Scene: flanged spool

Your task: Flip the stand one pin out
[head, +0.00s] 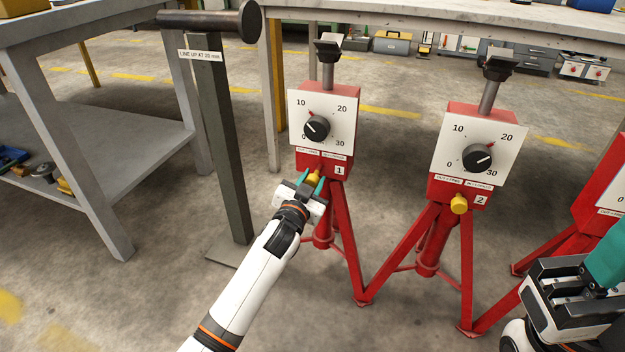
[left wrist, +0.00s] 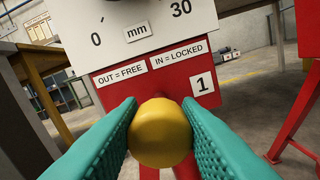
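Stand 1 (head: 334,158) is a red tripod with a white 0-to-30 dial plate and black knob, upright left of centre. Its yellow pin (head: 314,176) sticks out below the plate, and its round head fills the left wrist view's middle (left wrist: 161,132). My left gripper (head: 312,181) has its teal fingers on either side of that head, with no gap visible; it looks shut on it. Labels above read "OUT = FREE" and "IN = LOCKED". The pin's shaft is hidden. My right gripper (head: 604,266) is at the lower right, away from the stands; its finger opening is not clear.
Stand 2 (head: 468,160), with its own yellow pin (head: 459,204), stands to the right. A third red stand (head: 591,203) is cut off at the right edge. A dark post (head: 220,140) with a horizontal roller on top is left of stand 1. A grey bench (head: 125,160) is at far left.

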